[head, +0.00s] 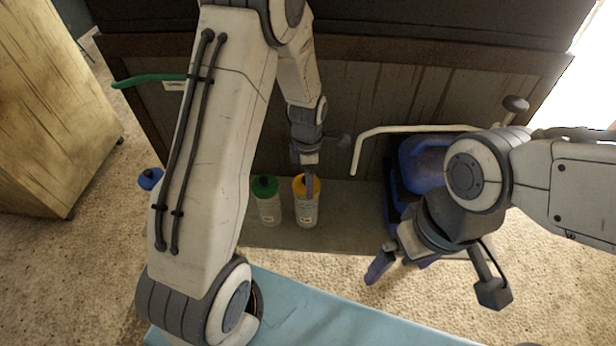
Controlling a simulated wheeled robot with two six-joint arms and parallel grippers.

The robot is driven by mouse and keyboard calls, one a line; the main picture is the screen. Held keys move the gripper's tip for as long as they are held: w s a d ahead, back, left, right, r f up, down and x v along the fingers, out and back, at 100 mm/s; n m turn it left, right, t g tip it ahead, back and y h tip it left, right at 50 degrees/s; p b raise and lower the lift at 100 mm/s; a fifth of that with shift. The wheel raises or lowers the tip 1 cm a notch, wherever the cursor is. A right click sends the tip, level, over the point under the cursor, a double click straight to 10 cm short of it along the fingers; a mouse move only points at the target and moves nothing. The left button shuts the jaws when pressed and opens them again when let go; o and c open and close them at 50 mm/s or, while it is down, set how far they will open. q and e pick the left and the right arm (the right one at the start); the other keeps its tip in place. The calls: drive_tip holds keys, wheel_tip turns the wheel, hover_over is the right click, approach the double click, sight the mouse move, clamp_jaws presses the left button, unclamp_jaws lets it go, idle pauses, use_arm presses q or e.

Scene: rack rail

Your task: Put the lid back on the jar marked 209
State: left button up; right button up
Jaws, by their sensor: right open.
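The labels are too small to read. My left gripper (310,190) points down over the yellow top, seen edge-on. I cannot tell whether it touches the top or holds it. My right gripper (402,268) is open and apart from the jars, at the right. I see no loose lid.
The grey ledge (350,222) runs before a dark panelled wall (350,95). A blue container (425,163) stands at right near a pale bent rail (400,129). A wooden cabinet (50,110) stands left. A light blue surface (320,315) lies in front.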

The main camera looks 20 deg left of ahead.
idle(0.7)
use_arm(q)
drive_tip(key=o, duration=1)
drive_tip(key=shift+r+p, duration=3.2)
drive_tip(key=shift+r, duration=0.3)
clamp_jaws()
